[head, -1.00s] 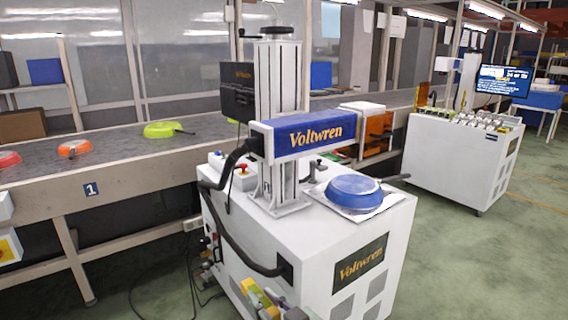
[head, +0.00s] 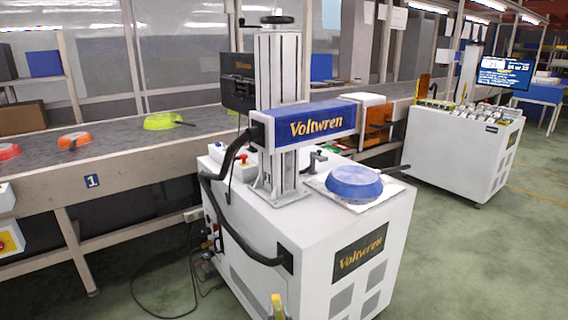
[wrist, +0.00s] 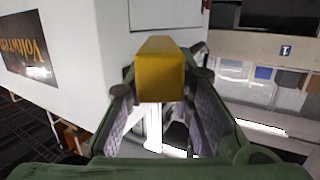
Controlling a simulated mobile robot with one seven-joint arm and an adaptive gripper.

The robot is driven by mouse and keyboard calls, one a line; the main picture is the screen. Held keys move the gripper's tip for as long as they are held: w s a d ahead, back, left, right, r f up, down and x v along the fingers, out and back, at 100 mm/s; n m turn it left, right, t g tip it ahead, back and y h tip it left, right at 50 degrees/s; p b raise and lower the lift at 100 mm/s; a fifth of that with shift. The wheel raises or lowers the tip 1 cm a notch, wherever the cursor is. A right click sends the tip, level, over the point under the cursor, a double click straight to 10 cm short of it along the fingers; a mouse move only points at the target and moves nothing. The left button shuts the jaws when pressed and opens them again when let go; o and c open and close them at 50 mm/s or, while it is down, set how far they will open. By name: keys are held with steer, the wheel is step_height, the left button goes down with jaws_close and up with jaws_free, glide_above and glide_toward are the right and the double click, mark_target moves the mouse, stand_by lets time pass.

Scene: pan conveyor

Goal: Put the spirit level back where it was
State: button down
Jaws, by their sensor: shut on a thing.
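The spirit level (wrist: 160,75) is a yellow bar seen end-on in the wrist view. It sits between the green fingers of my gripper (wrist: 160,88), which is shut on it and holds it clear of the floor. In the head view only a small yellow piece of the level (head: 277,306) shows at the bottom edge, in front of the white marking machine (head: 300,262). The rest of the level and my gripper are below that picture. No empty place for the level can be made out.
A blue pan (head: 354,183) lies on a white plate on the marking machine, its handle pointing right. The conveyor (head: 110,150) behind carries green, orange and red pans. A second white cabinet (head: 460,155) stands at the right. Green floor (head: 470,260) is clear at the front right.

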steer(key=s+d+f+m+h, duration=0.1)
steer(key=s+f, duration=0.3)
steer(key=f, duration=1)
steer(key=shift+f+m+h, duration=0.15)
steer(key=shift+m+h, duration=0.35)
steer(key=shift+h, duration=0.4)
steer(key=shift+w+d, duration=0.1)
steer(key=shift+d, duration=0.1)
steer(key=shift+s+a+f, duration=0.1)
steer(key=shift+s+f, duration=0.05)
steer(key=shift+f, duration=0.4)
steer(key=shift+s+a+f, duration=0.1)
steer(key=shift+f, duration=0.45)
